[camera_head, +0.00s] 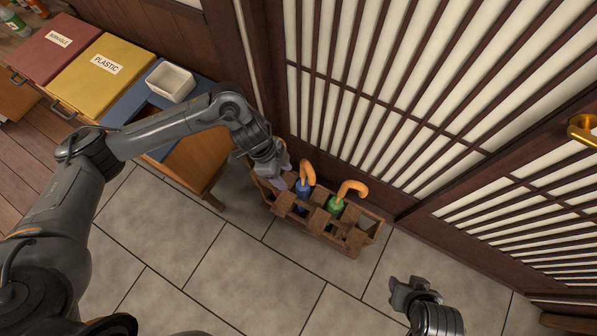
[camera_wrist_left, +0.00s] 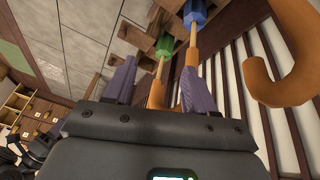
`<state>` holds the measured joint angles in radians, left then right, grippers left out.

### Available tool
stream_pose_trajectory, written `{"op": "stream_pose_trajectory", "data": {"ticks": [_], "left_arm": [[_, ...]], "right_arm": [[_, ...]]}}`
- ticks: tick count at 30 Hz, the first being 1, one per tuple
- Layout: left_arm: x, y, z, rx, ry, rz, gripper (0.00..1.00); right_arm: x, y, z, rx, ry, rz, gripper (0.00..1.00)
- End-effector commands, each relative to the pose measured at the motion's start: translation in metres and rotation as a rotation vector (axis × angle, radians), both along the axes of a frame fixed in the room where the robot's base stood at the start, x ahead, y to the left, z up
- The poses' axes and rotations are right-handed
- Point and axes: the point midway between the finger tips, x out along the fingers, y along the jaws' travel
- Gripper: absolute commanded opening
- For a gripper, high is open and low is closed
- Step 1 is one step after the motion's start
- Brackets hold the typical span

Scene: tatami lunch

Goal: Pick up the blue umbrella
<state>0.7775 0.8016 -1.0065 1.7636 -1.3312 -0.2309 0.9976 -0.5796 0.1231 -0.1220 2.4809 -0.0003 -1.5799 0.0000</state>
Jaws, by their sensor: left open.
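The blue umbrella (camera_head: 303,190) stands in a brown wooden stand (camera_head: 352,243), with its orange hooked handle upward. Its blue part (camera_wrist_left: 195,13) also shows at the top of the left wrist view. A green umbrella (camera_head: 335,205) with a similar handle stands to its right; it shows in the left wrist view too (camera_wrist_left: 164,45). My left gripper (camera_head: 286,174) is open, beside the blue umbrella's handle on its left. In the left wrist view its purple-grey fingers (camera_wrist_left: 158,70) are apart. My right gripper (camera_head: 408,291) is low at the right, away from the stand; its jaws are unclear.
A slatted wall (camera_head: 385,85) rises close behind the stand. At the left, a wooden cabinet carries red (camera_head: 60,48) and yellow (camera_head: 104,72) lids and a white container (camera_head: 170,82). The tiled floor (camera_head: 250,285) before the stand is clear.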

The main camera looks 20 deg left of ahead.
Motion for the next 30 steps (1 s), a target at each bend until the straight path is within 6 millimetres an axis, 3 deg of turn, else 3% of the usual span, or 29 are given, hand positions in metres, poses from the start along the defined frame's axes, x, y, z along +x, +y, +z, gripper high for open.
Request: {"op": "stream_pose_trajectory", "data": {"ticks": [1, 3, 8, 18, 30], "left_arm": [[0.015, 0.006, 0.027, 0.009, -0.037, 0.004, 0.55], [0.029, 0.011, 0.045, 0.015, -0.071, 0.010, 0.55], [0.044, 0.010, 0.062, 0.016, -0.111, 0.012, 0.55], [0.050, -0.006, 0.024, 0.014, -0.115, 0.010, 0.55], [0.056, -0.015, -0.004, 0.014, -0.116, 0.012, 0.55]], "right_arm": [[0.000, -0.001, 0.013, -0.001, 0.000, -0.001, 0.43], [0.000, -0.001, 0.017, -0.001, 0.000, -0.003, 0.43], [0.000, -0.002, 0.019, -0.003, 0.000, -0.003, 0.43], [0.000, 0.000, 0.000, 0.002, 0.002, -0.005, 0.43], [0.000, 0.000, -0.017, 0.003, 0.001, -0.004, 0.43]]}}
